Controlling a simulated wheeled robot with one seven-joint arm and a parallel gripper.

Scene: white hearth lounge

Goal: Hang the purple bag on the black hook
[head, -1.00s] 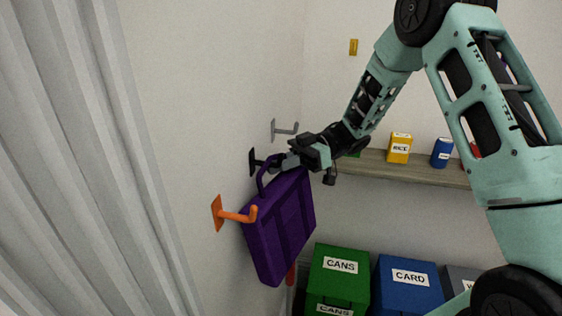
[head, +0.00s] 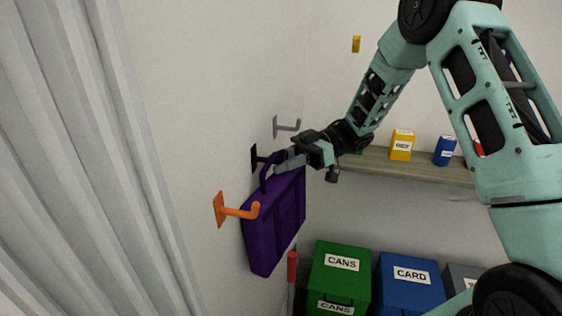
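The purple bag (head: 275,222) hangs beside the left wall with its handle (head: 266,172) at the top. My gripper (head: 283,162) is at the top of the bag, by the handle; its fingers overlap the handle and I cannot tell whether they are closed on it. The black hook (head: 256,158) is on the wall just left of the gripper; its plate shows, and its outer end is hidden behind the handle and gripper. Whether the handle is around the hook or only in front of it cannot be seen.
An orange hook (head: 236,209) is nearer, in front of the bag's left edge. A grey hook (head: 286,126) is farther along the wall. A shelf (head: 430,172) with boxes is at the back, above a green bin (head: 341,275) and a blue bin (head: 408,285).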

